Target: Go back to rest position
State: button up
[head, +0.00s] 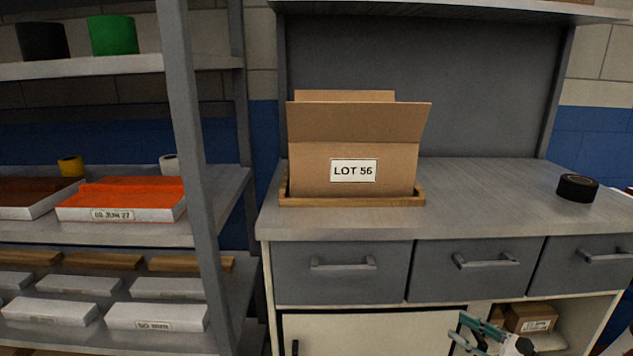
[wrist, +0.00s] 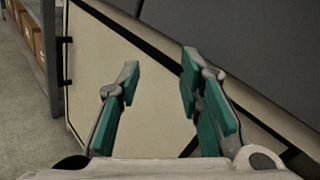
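My gripper (head: 483,333) shows at the bottom right of the head view, low in front of the workbench cupboards and below the drawers. In the wrist view my gripper (wrist: 160,85) has its two teal-padded fingers spread apart with nothing between them. Behind the fingers is a cream cupboard door (wrist: 145,45) of the bench. The rest of my arm is mostly out of the head view.
An open cardboard box labelled LOT 56 (head: 307,172) stands in a wooden tray (head: 350,201) on the workbench (head: 480,200). Black tape (head: 577,188) lies at the right. A shelf rack (head: 190,130) stands left. A small carton (head: 530,318) sits in the open compartment.

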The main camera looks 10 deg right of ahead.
jog(key=a+r+n+g+y, duration=0.5)
jog(key=a+r+n+g, duration=0.25)
jog(key=a+r, duration=0.4)
jog(key=s+a+r+n+g+h, duration=0.45)
jog(key=s+a+r+n, duration=0.2)
jog(key=s+a, duration=0.2)
jog(key=s+a+r+n+g+h, duration=0.3)
jog(key=s+a+r+n+g, duration=0.4)
jog(key=a, duration=0.3)
jog(key=s+d+r+n+t+h, duration=0.1)
jog(key=s+d+n+t+h, duration=0.15)
jog(key=s, duration=0.35)
jog(key=s+d+n+t+h, duration=0.1)
jog(key=s+n+t+h, duration=0.15)
jog(key=s, duration=0.35)
notch_tip(320, 180, up, 23)
jog(key=t+p, duration=0.2)
jog(key=p, duration=1.9)
jog(key=shift+w+a+r+n, duration=0.15)
jog(key=shift+w+a+n, duration=0.1)
jog(key=shift+w+n, duration=0.05)
